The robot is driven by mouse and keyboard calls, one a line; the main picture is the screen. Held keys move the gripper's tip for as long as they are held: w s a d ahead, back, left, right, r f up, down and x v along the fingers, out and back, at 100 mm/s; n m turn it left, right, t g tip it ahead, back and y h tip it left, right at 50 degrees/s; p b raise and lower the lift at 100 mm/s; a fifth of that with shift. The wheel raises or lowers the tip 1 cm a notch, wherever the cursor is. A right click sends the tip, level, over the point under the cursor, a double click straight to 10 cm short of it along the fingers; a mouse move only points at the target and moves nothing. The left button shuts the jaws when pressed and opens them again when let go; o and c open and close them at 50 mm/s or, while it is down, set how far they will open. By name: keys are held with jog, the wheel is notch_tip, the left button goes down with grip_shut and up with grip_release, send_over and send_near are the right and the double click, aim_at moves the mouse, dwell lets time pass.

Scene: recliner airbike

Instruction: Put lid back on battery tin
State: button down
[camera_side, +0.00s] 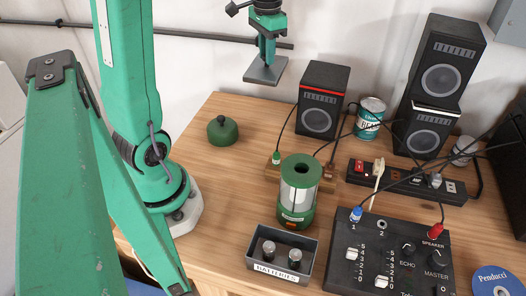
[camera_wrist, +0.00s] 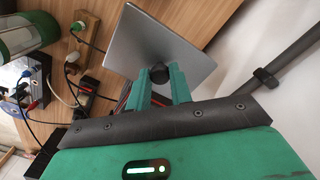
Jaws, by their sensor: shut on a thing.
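The lid is a flat grey square plate (camera_side: 265,71) with a dark knob. My gripper (camera_side: 267,48) is shut on the knob and holds the lid high above the back of the table, near the wall. In the wrist view the lid (camera_wrist: 162,42) spreads beyond my fingertips (camera_wrist: 159,80) and sits tilted in the picture. The battery tin (camera_side: 277,271) is a dark, open rectangular box labelled BATTERIES at the front of the table. Two batteries (camera_side: 281,251) stand upright in it. The tin is well below and in front of the lid, apart from it.
A green lantern (camera_side: 297,196) stands just behind the tin, and a mixer (camera_side: 392,254) is to its right. A green domed cap (camera_side: 222,131) lies at the back left. Speakers (camera_side: 322,98), a can (camera_side: 369,118), a power strip (camera_side: 405,180) and cables fill the right.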

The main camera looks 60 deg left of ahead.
notch_tip(320, 180, up, 5)
jog(key=shift+d, duration=0.15)
jog(key=s+d+m, duration=0.2)
jog(key=d+m, duration=0.3)
jog(key=d, duration=0.8)
jog(key=s+d+m, duration=0.2)
jog(key=d+m, duration=0.3)
jog(key=d, duration=0.9)
jog(key=s+d+m, duration=0.8)
jog(key=s+d, duration=0.4)
jog(key=s, duration=0.2)
notch_tip(320, 180, down, 11)
jog(key=shift+f, duration=0.2)
jog(key=shift+f, duration=0.2)
jog(key=shift+f, duration=2.95)
